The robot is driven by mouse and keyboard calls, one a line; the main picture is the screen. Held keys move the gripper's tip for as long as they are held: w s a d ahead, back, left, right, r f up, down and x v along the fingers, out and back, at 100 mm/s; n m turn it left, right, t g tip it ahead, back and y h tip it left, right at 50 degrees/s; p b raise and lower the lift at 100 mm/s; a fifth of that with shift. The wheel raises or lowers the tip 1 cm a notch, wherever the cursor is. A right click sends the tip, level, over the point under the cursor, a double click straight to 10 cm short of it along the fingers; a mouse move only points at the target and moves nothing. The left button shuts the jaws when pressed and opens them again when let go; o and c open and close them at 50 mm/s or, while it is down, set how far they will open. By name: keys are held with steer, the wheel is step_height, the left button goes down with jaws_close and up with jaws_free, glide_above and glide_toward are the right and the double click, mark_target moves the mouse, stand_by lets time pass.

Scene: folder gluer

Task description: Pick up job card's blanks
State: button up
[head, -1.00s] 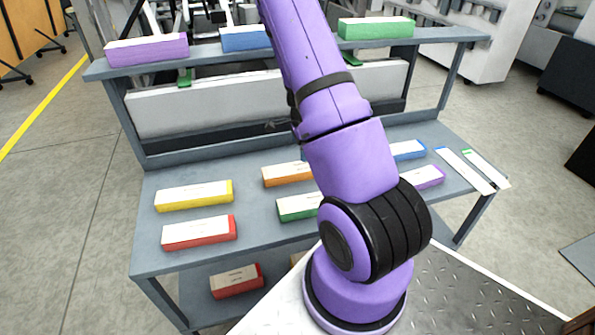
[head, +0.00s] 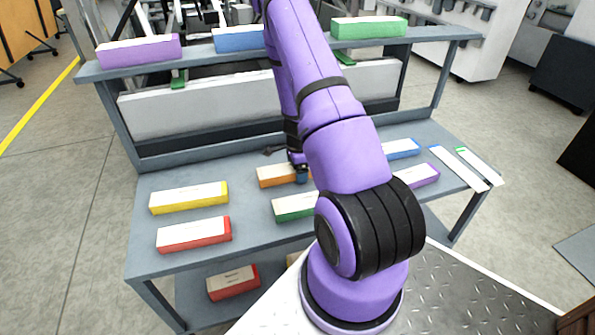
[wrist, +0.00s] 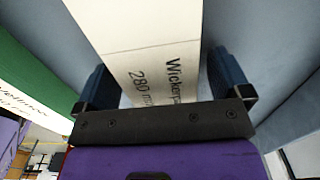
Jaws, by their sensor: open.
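Blanks lie as white-topped, colour-sided stacks on the table: yellow (head: 189,198), red (head: 194,235), orange (head: 273,176), green (head: 295,208), blue (head: 402,148) and purple (head: 420,176). Two white cards with a blue (head: 458,167) and a green (head: 480,165) end lie at the right; their writing is too small to read. My gripper (head: 301,176) is at the orange stack, partly hidden by my arm. In the wrist view my gripper (wrist: 165,92) is open, its blue fingers on either side of a white-topped stack (wrist: 150,45) printed "Wickerp..." and "280 m...".
An upper shelf holds purple (head: 139,50), blue (head: 238,38) and green (head: 368,27) stacks. Another red stack (head: 233,282) lies on the lower shelf. A green-sided stack (wrist: 35,85) is close to my gripper on the left in the wrist view. The shelf posts (head: 118,127) bound the table's back.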

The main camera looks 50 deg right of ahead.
steer(key=c, duration=1.3)
steer(key=shift+r, duration=0.15)
